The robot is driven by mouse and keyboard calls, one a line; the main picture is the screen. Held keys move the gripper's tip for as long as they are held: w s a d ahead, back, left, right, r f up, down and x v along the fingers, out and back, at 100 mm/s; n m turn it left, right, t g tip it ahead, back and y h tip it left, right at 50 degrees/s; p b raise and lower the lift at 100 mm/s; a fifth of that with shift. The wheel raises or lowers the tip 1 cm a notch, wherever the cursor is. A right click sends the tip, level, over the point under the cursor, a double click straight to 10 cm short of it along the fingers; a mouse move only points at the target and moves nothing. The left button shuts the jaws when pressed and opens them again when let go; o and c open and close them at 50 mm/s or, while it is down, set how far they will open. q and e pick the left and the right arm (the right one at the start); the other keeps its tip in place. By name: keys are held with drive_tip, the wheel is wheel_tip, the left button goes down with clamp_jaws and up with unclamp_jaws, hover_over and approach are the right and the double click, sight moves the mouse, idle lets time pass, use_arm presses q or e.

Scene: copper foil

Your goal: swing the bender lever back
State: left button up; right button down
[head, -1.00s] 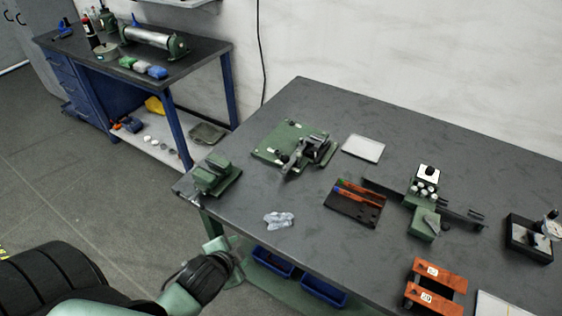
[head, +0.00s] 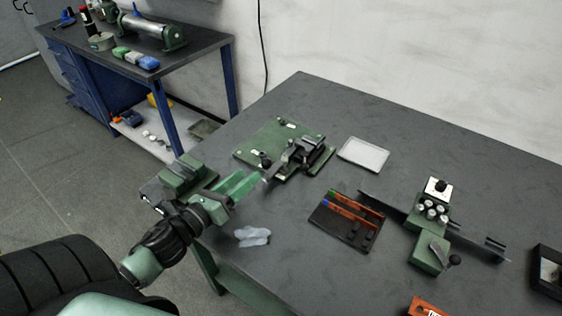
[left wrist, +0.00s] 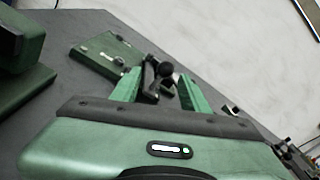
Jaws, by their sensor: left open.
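The bender (head: 259,146) is a green plate with dark metal blocks on the table, in the middle of the head view. Its dark lever (head: 284,168) points toward the front left, toward my left gripper. My left gripper (head: 256,180) is open, its green fingers just short of the lever's end. In the left wrist view the lever's black ball knob (left wrist: 166,71) shows between the two fingers (left wrist: 160,90); I cannot tell whether they touch it. The bender's green plate (left wrist: 105,52) lies behind. My right gripper is not in view.
A green block-like device (head: 187,176) stands at the table's left corner, close by my left wrist. Crumpled clear film (head: 252,237) lies near the front edge. A white tray (head: 363,155), a dark pen tray (head: 334,233) and a green machine with knobs (head: 428,252) are to the right.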

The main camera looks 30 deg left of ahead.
sight(263, 166)
use_arm(q)
drive_tip(key=shift+w+d+f+m+h, duration=0.2)
drive_tip(key=shift+w+m+h, duration=0.25)
drive_tip(key=shift+m, duration=0.45)
drive_tip(key=shift+d+r, duration=0.15)
drive_tip(key=shift+r, duration=0.05)
drive_tip(key=shift+w+r, duration=0.2)
drive_tip(key=shift+w, duration=0.1)
drive_tip(key=shift+w+d+r+p, duration=0.15)
drive_tip(key=shift+w+p, duration=0.15)
drive_tip(key=shift+w, duration=0.3)
drive_tip(key=shift+w+d+f+p, duration=0.1)
drive_tip(key=shift+w+p, duration=0.2)
drive_tip(key=shift+w, duration=0.25)
drive_tip(key=w, duration=0.2)
drive_tip(key=shift+w+d, duration=0.3)
drive_tip(key=shift+w, duration=0.05)
drive_tip(key=shift+w+p, duration=0.35)
drive_tip(key=shift+w+d+f, duration=0.1)
drive_tip(key=shift+w+f, duration=0.05)
drive_tip(key=shift+f, duration=0.05)
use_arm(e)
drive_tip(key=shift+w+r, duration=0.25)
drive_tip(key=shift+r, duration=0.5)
use_arm(q)
drive_tip(key=c, duration=0.9)
clamp_jaws()
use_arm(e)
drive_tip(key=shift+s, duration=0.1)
